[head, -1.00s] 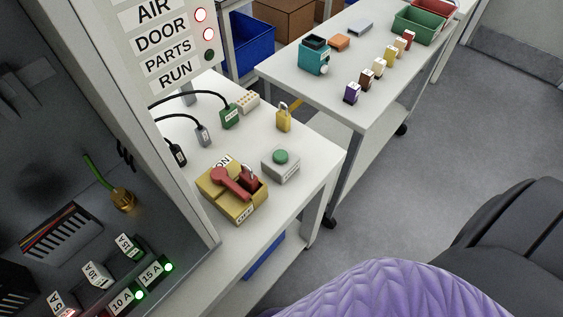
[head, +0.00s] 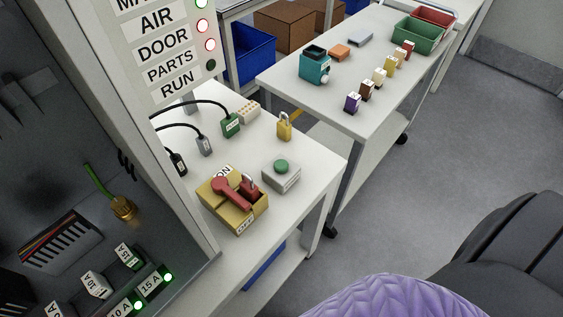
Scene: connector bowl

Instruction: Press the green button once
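The green button (head: 281,166) is a round dome on top of a small grey box (head: 283,180). The box sits on the white table (head: 300,150) in the middle of the head view. Nothing touches or covers the button. Neither of my grippers shows in the head view.
A yellow switch box with a red lever (head: 232,200) stands left of the button box, and a brass padlock (head: 284,127) behind it. Cabled connectors, one green (head: 230,125), lie further left. The cabinet panel (head: 165,70) rises at left. A second table (head: 350,115) holds small blocks and bins.

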